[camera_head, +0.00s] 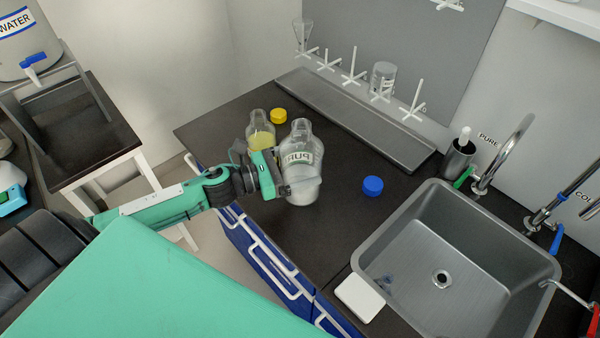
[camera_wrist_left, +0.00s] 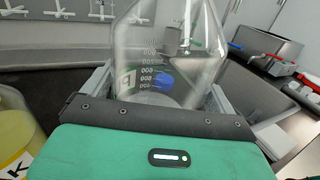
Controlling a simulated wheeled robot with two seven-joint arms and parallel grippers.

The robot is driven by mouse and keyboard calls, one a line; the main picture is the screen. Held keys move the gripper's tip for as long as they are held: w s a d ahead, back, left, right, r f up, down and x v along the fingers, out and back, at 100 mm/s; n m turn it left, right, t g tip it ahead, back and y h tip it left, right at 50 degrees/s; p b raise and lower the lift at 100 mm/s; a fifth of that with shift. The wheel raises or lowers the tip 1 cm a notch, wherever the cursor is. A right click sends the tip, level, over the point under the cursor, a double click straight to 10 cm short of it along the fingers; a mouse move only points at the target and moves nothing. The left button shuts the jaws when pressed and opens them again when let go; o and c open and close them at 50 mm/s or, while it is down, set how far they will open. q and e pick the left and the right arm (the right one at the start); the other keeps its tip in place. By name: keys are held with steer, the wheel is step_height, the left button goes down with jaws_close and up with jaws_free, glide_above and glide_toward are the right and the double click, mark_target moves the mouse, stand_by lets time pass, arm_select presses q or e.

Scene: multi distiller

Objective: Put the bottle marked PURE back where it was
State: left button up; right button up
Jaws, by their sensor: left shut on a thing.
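The clear glass bottle marked PURE (camera_head: 302,140) stands upright on or just above the dark counter, with a pale label and whitish contents low in it. My left gripper (camera_head: 288,182) is shut on the lower part of the bottle from the left. In the left wrist view the bottle (camera_wrist_left: 165,45) fills the middle between the fingers, with volume marks on its side. I cannot tell whether its base touches the counter. My right gripper is in neither view.
A bottle with yellow liquid (camera_head: 260,132) stands close left of the PURE bottle; a yellow cap (camera_head: 278,116) lies behind. A blue cap (camera_head: 372,186) lies to the right, before the sink (camera_head: 455,270). A drying rack (camera_head: 355,120) stands at the back. Counter is clear between bottle and rack.

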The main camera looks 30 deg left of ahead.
arm_select(q)
step_height(320, 180, down, 3)
steer(key=shift+f, duration=0.15)
steer(key=shift+f, duration=0.15)
steer(key=o, duration=1.6)
steer(key=shift+f, duration=0.1)
